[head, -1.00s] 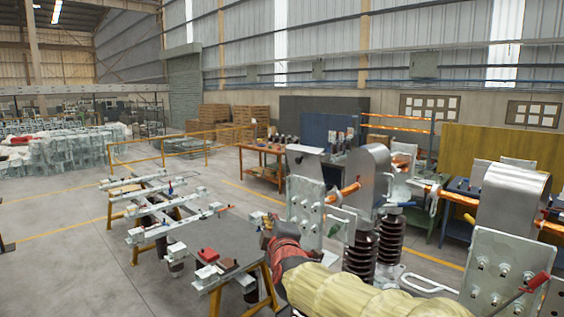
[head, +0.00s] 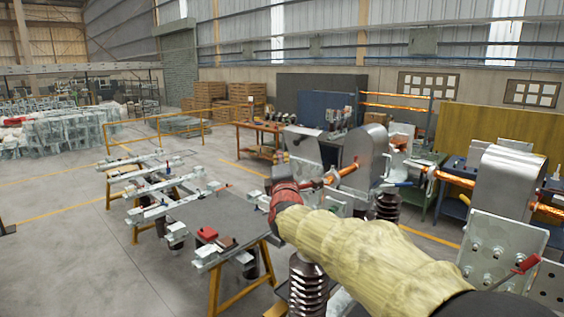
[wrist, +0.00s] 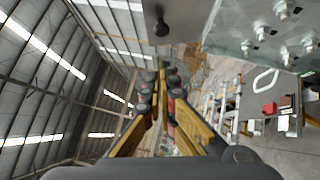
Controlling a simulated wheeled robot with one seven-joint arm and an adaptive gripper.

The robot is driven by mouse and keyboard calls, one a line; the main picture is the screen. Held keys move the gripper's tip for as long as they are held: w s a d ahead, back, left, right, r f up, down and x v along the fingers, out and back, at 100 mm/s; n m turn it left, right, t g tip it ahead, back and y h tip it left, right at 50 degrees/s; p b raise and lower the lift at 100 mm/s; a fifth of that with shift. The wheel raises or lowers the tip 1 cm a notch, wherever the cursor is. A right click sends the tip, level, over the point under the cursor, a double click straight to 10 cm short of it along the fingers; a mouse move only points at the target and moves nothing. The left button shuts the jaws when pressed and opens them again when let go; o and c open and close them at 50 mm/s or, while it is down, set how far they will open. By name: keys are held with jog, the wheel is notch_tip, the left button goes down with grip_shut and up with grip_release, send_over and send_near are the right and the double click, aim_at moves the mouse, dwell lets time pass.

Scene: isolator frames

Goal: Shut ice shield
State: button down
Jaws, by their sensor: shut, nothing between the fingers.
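Two curved silver metal hoods, which look like ice shields, show in the head view: one (head: 370,150) on the middle frame, the other (head: 507,190) at the right. A tilted grey flap (head: 303,131) tops the plate beside the middle hood. I cannot tell which part is the task's ice shield. My gripper (wrist: 160,78) is shut and empty in the wrist view, its yellow fingers pointing ahead. In the head view my sleeved arm reaches toward the middle frame and mostly hides the gripper. In the wrist view, a grey plate with a dark knob (wrist: 162,24) hangs above the fingertips; contact is not visible.
A bolted plate (wrist: 270,30) is close at the upper right of the wrist view. A brown ribbed insulator (head: 308,285) stands below my arm. A grey workbench (head: 220,222) with metal bars stands left. Open floor (head: 90,265) lies farther left.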

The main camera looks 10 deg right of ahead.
aim_at(303, 147)
jog(key=shift+w+d+r+p, duration=0.2)
jog(key=shift+w+d+r, duration=0.05)
jog(key=shift+w+d, duration=0.35)
jog(key=shift+w+d+r+p, duration=0.2)
jog(key=shift+w+d+r, duration=0.05)
jog(key=shift+w+d, duration=0.3)
jog(key=shift+w+d+r+p, duration=0.25)
jog(key=shift+w+d, duration=0.25)
jog(key=shift+w, duration=0.15)
jog(key=shift+d+r, duration=0.1)
jog(key=shift+d, duration=0.05)
